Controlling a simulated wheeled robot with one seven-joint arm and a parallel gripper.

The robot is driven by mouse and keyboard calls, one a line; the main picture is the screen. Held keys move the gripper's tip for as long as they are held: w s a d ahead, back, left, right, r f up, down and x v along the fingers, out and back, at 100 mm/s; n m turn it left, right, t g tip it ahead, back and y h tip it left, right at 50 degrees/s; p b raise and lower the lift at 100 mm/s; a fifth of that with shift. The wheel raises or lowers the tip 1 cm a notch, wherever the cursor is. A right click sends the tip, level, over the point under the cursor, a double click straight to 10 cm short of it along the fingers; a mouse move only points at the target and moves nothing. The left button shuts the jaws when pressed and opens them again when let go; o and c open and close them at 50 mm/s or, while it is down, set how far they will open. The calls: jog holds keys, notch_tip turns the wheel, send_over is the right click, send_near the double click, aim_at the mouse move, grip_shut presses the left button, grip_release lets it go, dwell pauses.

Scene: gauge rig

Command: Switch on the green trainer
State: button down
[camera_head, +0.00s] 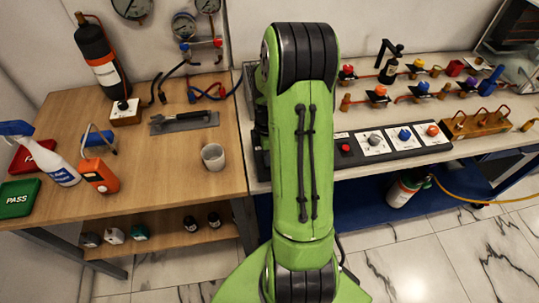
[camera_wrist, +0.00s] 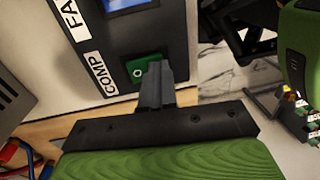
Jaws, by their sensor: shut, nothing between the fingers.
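In the wrist view, a dark panel (camera_wrist: 115,35) has a green rocker switch (camera_wrist: 138,71) with a white ring mark. My gripper (camera_wrist: 158,70) is shut and empty. Its fingertips overlap the right part of the switch in the picture; I cannot tell whether they touch it. The panel carries a white label reading COMP (camera_wrist: 103,72), another label cut off at FA, and part of a blue screen (camera_wrist: 128,4). I cannot tell whether the switch is on. In the head view my green arm hides the gripper and this panel.
A wooden bench (camera_head: 175,165) stands left, with a grey cup (camera_head: 213,157), an orange meter (camera_head: 100,175) and a spray bottle (camera_head: 45,155). On the right, a long dark panel (camera_head: 385,158) carries knobs and a red button. Red and blue leads lie at the wrist view's lower left.

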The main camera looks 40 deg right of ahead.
jog(key=shift+w+d+r+p, duration=0.1)
jog(key=shift+w+d+p, duration=0.05)
jog(key=shift+w+p, duration=0.15)
jog(key=shift+w+d, duration=0.25)
jog(key=shift+w, duration=0.1)
